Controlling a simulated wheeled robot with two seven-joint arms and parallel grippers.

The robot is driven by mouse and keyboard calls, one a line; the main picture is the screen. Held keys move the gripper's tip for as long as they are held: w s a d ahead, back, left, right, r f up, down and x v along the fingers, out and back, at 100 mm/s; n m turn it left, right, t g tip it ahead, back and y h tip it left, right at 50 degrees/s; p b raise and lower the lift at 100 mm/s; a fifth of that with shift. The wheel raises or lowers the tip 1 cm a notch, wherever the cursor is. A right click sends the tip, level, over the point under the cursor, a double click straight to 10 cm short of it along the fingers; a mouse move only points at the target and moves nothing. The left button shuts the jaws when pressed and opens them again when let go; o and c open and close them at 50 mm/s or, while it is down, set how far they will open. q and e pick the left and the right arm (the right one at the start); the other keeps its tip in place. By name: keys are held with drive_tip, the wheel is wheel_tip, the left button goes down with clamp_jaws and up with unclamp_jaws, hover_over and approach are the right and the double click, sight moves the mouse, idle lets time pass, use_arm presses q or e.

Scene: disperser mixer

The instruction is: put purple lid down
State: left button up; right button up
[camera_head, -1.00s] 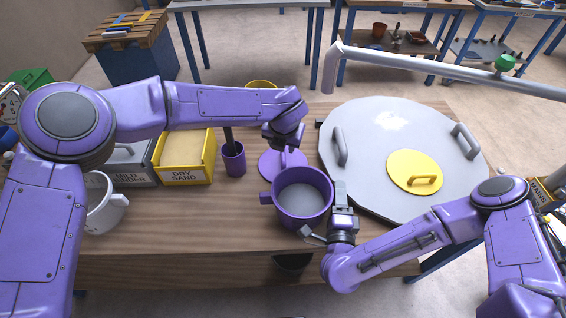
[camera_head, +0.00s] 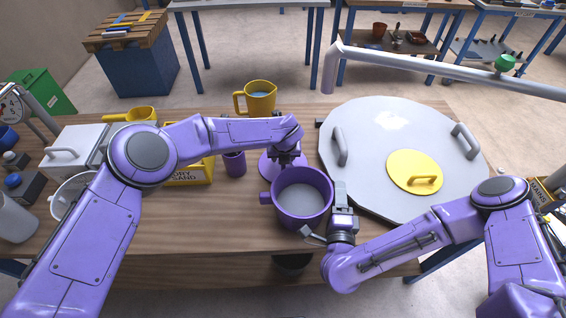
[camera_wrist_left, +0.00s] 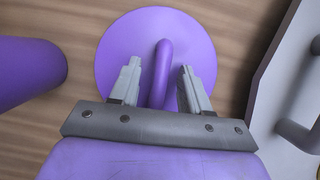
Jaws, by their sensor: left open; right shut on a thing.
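The purple lid (camera_wrist_left: 125,45) is a flat disc with a loop handle (camera_wrist_left: 162,62), lying on the wooden table in the left wrist view. In the head view the lid (camera_head: 268,168) lies just behind the purple pot, partly hidden by my left gripper. My left gripper (camera_wrist_left: 158,82) is open, its two fingers on either side of the lid's handle and apart from it. The purple pot (camera_head: 302,222) stands on the table with grey contents. My right gripper (camera_head: 341,205) is shut on the pot at its right side.
A purple cup (camera_head: 234,164) stands left of the lid. A yellow jug (camera_head: 258,98) stands behind it. A large grey lid (camera_head: 390,125) with a yellow hatch (camera_head: 407,165) fills the right side. A yellow dry sand box (camera_head: 201,174) is partly behind my left arm.

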use_arm(q)
clamp_jaws()
